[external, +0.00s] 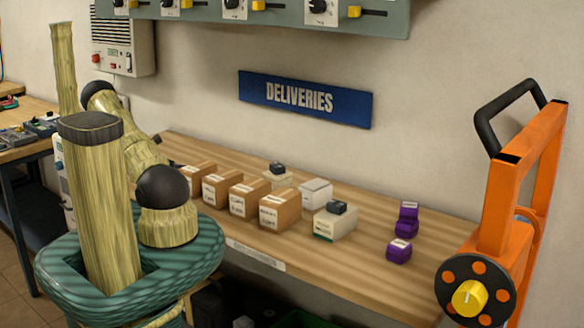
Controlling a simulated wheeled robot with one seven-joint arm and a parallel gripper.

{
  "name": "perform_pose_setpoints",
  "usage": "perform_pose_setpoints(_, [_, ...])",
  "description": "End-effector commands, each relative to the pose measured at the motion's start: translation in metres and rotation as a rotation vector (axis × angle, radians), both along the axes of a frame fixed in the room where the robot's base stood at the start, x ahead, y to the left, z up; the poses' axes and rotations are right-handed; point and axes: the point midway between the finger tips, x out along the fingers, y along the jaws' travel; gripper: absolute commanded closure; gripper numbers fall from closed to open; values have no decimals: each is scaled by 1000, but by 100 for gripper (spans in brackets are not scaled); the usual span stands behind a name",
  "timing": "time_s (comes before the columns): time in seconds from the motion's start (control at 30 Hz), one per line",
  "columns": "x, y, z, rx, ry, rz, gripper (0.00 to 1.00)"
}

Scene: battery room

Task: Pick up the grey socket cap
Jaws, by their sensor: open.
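I cannot pick out the grey socket cap for sure. Two small dark grey pieces are in the external view. One dark grey piece (337,207) sits on top of a pale box at the middle of the wooden bench. The other dark grey piece (278,168) sits farther back on a small beige block. My arm is at the left, in front of the bench's left end. My gripper cannot be made out; neither fingertip shows. Nothing of mine is seen touching either dark piece.
Several brown cartons (278,212) stand in a row on the bench (350,270). A white box (316,191) and purple pieces (399,251) are to their right. An orange frame (500,205) rises at the right. Bare bench lies between the pale box and purple pieces.

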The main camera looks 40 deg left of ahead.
Motion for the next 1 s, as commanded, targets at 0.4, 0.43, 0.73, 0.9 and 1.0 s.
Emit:
perform_pose_setpoints(0.4, [0, 0, 0, 0, 0, 0, 47])
perform_pose_setpoints(0.43, [0, 0, 0, 0, 0, 0, 47])
perform_pose_setpoints(0.73, [0, 0, 0, 0, 0, 0, 95])
perform_pose_setpoints(0.9, [0, 0, 0, 0, 0, 0, 95])
perform_pose_setpoints(1.0, [0, 0, 1, 1, 0, 0, 95])
